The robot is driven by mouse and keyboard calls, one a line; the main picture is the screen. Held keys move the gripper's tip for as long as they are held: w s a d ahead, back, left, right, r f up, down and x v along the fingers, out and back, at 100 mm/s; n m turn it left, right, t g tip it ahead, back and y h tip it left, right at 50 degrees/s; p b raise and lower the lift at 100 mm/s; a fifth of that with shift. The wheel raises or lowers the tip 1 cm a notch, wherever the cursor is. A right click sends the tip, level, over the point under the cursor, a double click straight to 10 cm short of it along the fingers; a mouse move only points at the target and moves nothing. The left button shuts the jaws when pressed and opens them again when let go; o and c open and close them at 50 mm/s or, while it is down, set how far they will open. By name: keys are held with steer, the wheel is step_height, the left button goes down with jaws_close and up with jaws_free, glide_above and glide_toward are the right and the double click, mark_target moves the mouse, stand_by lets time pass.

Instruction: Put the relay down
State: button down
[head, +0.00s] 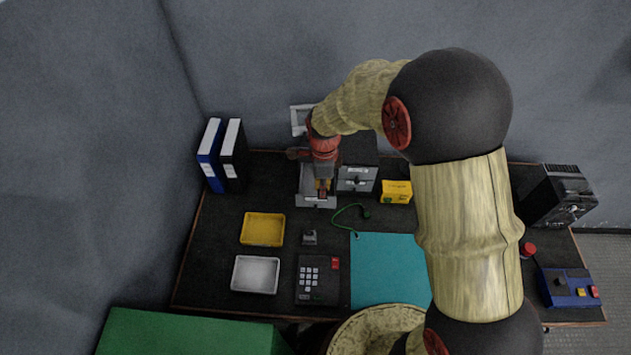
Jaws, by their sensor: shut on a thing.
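My gripper (322,184) is at the back of the dark table, pointing down over an open grey metal holder (317,202). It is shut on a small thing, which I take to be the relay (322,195). Only a little of it shows below the fingers, so its shape is hard to make out. I cannot tell whether it touches the holder or hangs just above it. My wrist hides the back part of the holder.
A grey box (356,179) and a yellow box (396,191) stand right of the holder. A green cord (345,210), small grey block (310,237), yellow tray (262,229), white tray (255,274), keypad (317,281) and teal mat (390,270) lie nearer. Binders (222,155) stand left.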

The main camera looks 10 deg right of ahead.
steer(key=s, duration=0.1)
steer(key=s+d+r, duration=0.1)
steer(key=s, duration=0.1)
steer(key=s+r, duration=0.1)
steer(key=shift+s+d, duration=0.2)
steer(key=shift+d, duration=0.05)
steer(key=shift+f, duration=0.1)
